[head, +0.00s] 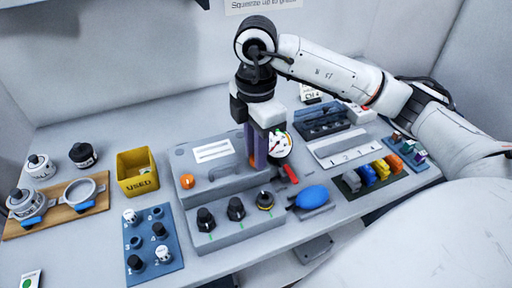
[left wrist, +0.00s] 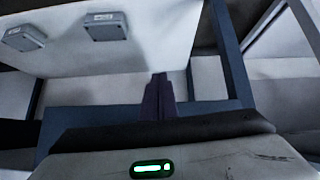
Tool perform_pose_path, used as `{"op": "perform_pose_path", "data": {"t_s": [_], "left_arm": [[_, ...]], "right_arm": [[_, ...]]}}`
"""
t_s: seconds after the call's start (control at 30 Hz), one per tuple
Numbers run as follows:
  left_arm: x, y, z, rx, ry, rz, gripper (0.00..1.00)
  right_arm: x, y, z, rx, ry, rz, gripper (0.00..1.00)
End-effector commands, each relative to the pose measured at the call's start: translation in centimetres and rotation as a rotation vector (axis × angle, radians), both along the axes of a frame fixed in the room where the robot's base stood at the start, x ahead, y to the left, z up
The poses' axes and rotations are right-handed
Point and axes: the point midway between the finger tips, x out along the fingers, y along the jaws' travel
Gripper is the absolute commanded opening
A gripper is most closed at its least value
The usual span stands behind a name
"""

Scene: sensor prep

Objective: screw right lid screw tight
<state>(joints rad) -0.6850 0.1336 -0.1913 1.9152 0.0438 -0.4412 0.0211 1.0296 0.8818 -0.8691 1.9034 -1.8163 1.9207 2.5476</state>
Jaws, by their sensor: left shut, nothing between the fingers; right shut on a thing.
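My right gripper (head: 257,165) points down over the right part of the grey box lid (head: 225,178). Its purple fingers are shut on the right lid screw (head: 252,160), of which only a bit of orange shows beside the fingers. The rest of the screw is hidden, so its seating cannot be told. The left lid screw (head: 187,181) is an orange knob on the left part of the lid. My left gripper (left wrist: 158,97) shows only in the left wrist view, its dark fingers together and empty.
A round gauge (head: 279,147) and a red handle (head: 290,173) are close right of my right gripper. Black knobs (head: 236,208) line the panel in front. A yellow bin (head: 137,173) stands left, a blue oval (head: 312,196) right.

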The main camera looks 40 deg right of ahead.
Motion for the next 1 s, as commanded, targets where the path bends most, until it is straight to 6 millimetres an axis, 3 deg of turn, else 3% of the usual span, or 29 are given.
{"op": "perform_pose_path", "data": {"t_s": [0.3,0.83,0.87,0.93,1.0], "left_arm": [[-0.12,0.13,0.21,0.000,0.001,0.001,0.00],[-0.21,0.17,0.13,0.002,0.004,0.001,0.00],[-0.21,0.17,0.13,0.002,0.004,0.001,0.00],[-0.22,0.17,0.12,0.002,0.005,0.001,0.00],[-0.23,0.16,0.11,0.002,0.005,0.001,0.00]], "right_arm": [[0.07,-0.04,0.11,0.000,-0.003,-0.115,0.00],[0.08,-0.04,0.08,0.001,-0.003,-0.135,0.00],[0.08,-0.04,0.08,0.001,-0.003,-0.135,0.26],[0.07,-0.03,0.07,0.001,-0.002,-0.135,0.38],[0.06,-0.03,0.06,0.001,-0.002,-0.134,0.40]]}}
